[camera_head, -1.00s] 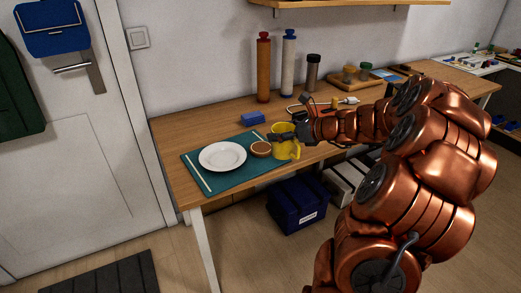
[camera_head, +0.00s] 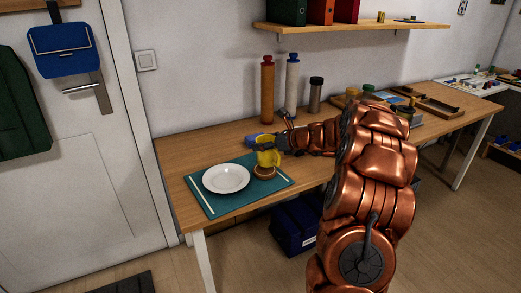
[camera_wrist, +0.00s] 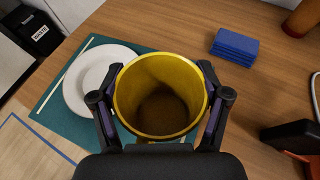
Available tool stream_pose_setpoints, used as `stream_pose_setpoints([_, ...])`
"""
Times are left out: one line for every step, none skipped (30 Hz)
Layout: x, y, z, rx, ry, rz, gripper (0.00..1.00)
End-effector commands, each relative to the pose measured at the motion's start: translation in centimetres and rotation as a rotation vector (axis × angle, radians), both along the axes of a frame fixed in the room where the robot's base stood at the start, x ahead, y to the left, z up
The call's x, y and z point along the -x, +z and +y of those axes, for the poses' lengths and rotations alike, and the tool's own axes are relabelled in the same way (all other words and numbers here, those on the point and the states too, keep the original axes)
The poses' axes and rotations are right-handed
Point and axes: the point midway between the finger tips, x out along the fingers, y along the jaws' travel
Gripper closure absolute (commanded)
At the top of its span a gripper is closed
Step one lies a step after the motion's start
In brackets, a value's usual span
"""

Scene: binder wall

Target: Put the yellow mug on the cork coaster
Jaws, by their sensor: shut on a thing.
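The yellow mug (camera_head: 268,158) is upright between the fingers of my gripper (camera_head: 264,147), which is shut on it. In the wrist view the mug (camera_wrist: 160,112) shows from above, open and empty, with a finger of my gripper (camera_wrist: 160,98) on each side. The round cork coaster (camera_head: 265,173) lies on the teal mat just under the mug in the head view. The mug hides part of it, and I cannot tell whether the two touch. The coaster is hidden in the wrist view.
A white plate (camera_head: 226,179) lies left of the coaster on the teal mat (camera_head: 212,205). Bare desk lies right of the mat.

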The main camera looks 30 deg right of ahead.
Motion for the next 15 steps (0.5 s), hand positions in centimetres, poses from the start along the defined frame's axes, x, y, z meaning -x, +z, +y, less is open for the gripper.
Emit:
stream_pose_setpoints([-0.3,0.0,0.0,0.001,0.0,0.0,0.73])
stream_pose_setpoints([-0.4,0.0,0.0,0.001,0.0,0.0,0.73])
stream_pose_setpoints([-0.6,0.0,0.0,0.001,0.0,0.0,0.73])
stream_pose_setpoints([-0.7,0.0,0.1,0.002,0.001,-0.001,0.73])
stream_pose_setpoints([-0.8,0.0,0.1,0.001,0.002,-0.001,0.73])
stream_pose_setpoints([-1.1,-0.1,0.2,0.001,0.002,-0.001,0.73])
stream_pose_setpoints([-1.3,-0.1,0.2,0.001,0.003,0.0,0.73])
stream_pose_setpoints([-1.6,-0.1,0.3,0.001,0.004,-0.001,0.73])
stream_pose_setpoints([-1.4,-0.9,0.2,-0.001,0.001,0.002,0.73])
stream_pose_setpoints([-1.4,-1.3,0.2,-0.001,0.001,0.002,0.73])
stream_pose_setpoints([-1.4,-1.8,0.2,-0.002,0.0,0.001,0.73])
stream_pose_setpoints([-1.4,-2.4,0.2,-0.001,0.001,0.001,0.73])
stream_pose_setpoints([-1.4,-2.8,0.1,-0.001,0.001,0.001,0.73])
stream_pose_setpoints([-1.4,-3.1,0.1,-0.002,0.0,0.001,0.73])
stream_pose_setpoints([-1.4,-3.4,0.2,0.0,0.001,0.0,0.73])
